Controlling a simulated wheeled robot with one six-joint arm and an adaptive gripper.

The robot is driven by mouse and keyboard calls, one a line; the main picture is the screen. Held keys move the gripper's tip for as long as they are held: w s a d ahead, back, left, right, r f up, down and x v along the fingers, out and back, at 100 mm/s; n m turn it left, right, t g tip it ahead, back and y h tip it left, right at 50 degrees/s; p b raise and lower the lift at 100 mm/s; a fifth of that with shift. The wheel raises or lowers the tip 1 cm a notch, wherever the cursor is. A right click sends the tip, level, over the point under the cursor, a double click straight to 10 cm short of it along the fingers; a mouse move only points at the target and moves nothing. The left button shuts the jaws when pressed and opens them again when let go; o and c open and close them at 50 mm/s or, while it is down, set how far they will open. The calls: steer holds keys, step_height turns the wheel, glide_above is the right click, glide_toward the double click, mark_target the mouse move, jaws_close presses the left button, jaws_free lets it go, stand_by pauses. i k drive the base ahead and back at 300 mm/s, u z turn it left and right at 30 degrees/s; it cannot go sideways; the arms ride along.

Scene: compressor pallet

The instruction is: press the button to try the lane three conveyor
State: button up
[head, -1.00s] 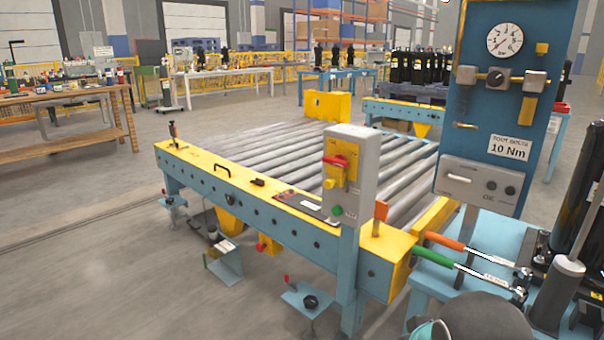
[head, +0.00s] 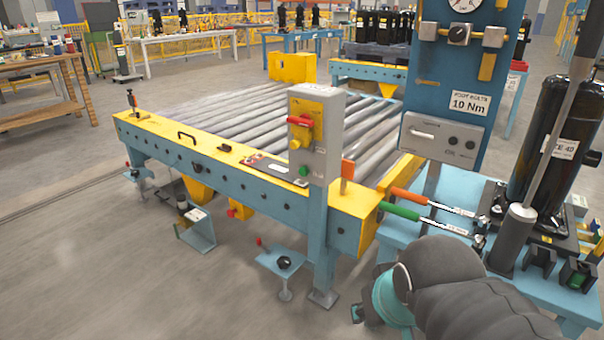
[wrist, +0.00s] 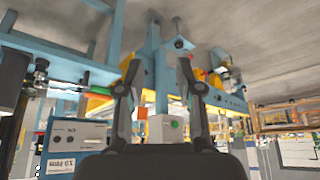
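A grey control box (head: 326,118) stands on a blue post at the near corner of the roller conveyor (head: 228,176). Its front carries a red rotary handle (head: 301,122) over a yellow part, and a green button (head: 304,171) low down. In the wrist view, which appears upside down, the control box (wrist: 158,131) and its green button (wrist: 174,124) show between and beyond my fingers. My gripper (wrist: 158,66) is open and empty, its two dark fingers spread apart. In the head view only part of my arm shows at the lower right; the fingers are not visible there.
A blue gauge panel (head: 440,75) stands right of the control box. A blue bench (head: 395,255) at right holds a black cylinder (head: 556,145) and orange- and green-handled tools (head: 405,210). Foot brackets (head: 285,262) stick out below the conveyor.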

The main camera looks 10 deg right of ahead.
mark_target(304, 171)
steer(key=z, duration=1.95)
steer(key=k, duration=0.8)
steer(key=u, duration=0.65)
